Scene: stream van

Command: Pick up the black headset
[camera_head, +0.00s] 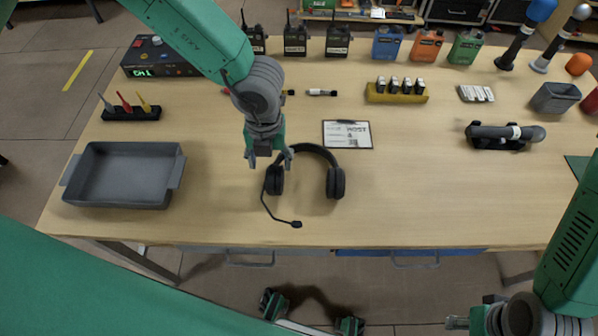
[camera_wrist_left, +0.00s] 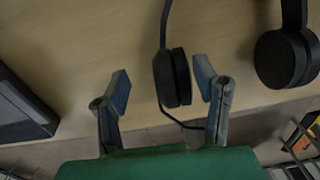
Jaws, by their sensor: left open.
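The black headset (camera_head: 336,182) lies on the wooden table with its headband toward the back and its thin microphone boom reaching toward the front edge. My left gripper (camera_head: 269,160) is open above its left ear cup and hides part of that side. In the left wrist view, the headset's near ear cup (camera_wrist_left: 172,78) shows between the spread fingers of my left gripper (camera_wrist_left: 162,84), closer to the right finger. Whether they touch it I cannot tell. The other ear cup (camera_wrist_left: 284,58) is at the right. My right gripper (camera_head: 468,318) is low at the bottom right, partly cut off.
A grey tray (camera_head: 178,172) stands left of the headset. A clipboard (camera_head: 347,134) lies just behind its right side. A microphone on a black stand (camera_head: 505,135) is farther right. Radios, boxes and small items line the back.

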